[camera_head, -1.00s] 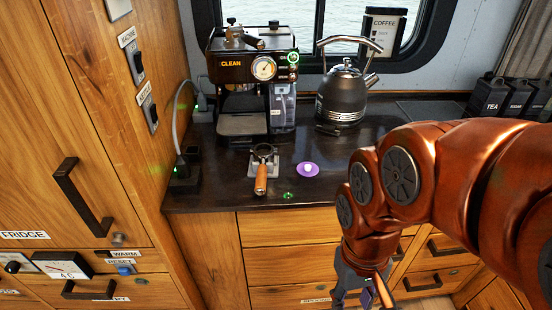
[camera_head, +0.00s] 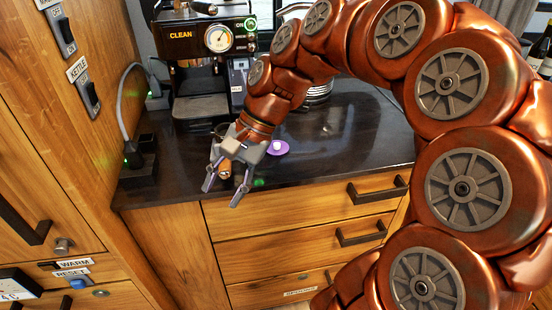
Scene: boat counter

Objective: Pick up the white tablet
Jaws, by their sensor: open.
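The white tablet (camera_head: 278,146) lies on a small round purple dish (camera_head: 278,153) on the dark counter. My gripper (camera_head: 221,196) is open and empty, with its two fingers spread and pointing down toward the front edge of the counter. It is in front and to the left of the tablet in the picture, apart from it. The portafilter's wooden handle (camera_head: 225,169) shows between the fingers; the rest of the portafilter is mostly hidden behind my gripper.
The coffee machine (camera_head: 200,45) stands at the back of the dark counter (camera_head: 340,150). The kettle is mostly hidden behind my arm. A black socket block (camera_head: 139,168) with a cable is at the left. The counter right of the tablet is clear.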

